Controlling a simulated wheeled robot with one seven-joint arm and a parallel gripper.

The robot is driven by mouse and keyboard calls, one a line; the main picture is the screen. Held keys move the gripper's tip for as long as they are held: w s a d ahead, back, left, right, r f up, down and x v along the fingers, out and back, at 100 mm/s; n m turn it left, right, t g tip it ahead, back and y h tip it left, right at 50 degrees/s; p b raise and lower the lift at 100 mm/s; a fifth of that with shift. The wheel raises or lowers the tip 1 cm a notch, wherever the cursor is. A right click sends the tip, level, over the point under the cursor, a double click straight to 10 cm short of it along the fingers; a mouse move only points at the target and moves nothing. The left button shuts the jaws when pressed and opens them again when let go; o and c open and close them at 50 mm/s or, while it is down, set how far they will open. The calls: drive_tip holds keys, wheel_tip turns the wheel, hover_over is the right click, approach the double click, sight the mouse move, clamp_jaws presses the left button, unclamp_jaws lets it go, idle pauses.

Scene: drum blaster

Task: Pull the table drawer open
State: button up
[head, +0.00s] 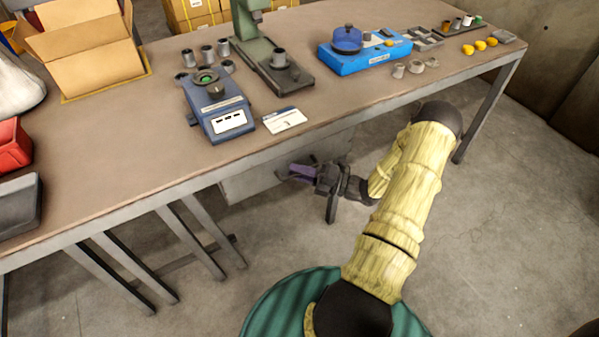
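The table (120,160) has a brown top and grey metal edge and runs across the view. Under its front edge hangs a grey box-like drawer (242,184). I cannot tell from this angle whether the drawer stands out at all, and I see no handle clearly. My gripper (288,173), dark with a purple part at its end, is in front of the drawer's face, just below the table edge. It covers part of the drawer. Its fingertips are small here; I cannot tell whether they touch the drawer or how far apart they are.
On the table are a blue device (217,104), a white card (285,119), a green press (262,50), a blue tray unit (362,53) and an open carton (88,50). Metal legs (110,275) stand at lower left. The concrete floor (500,240) at right is clear.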

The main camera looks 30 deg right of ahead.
clamp_jaws()
drive_tip(key=s+p, duration=0.7)
drive_tip(key=s, duration=1.7)
drive_tip(key=shift+s+d, duration=0.2)
drive_tip(key=shift+d, duration=0.2)
drive_tip(key=shift+o, duration=1.3)
unclamp_jaws()
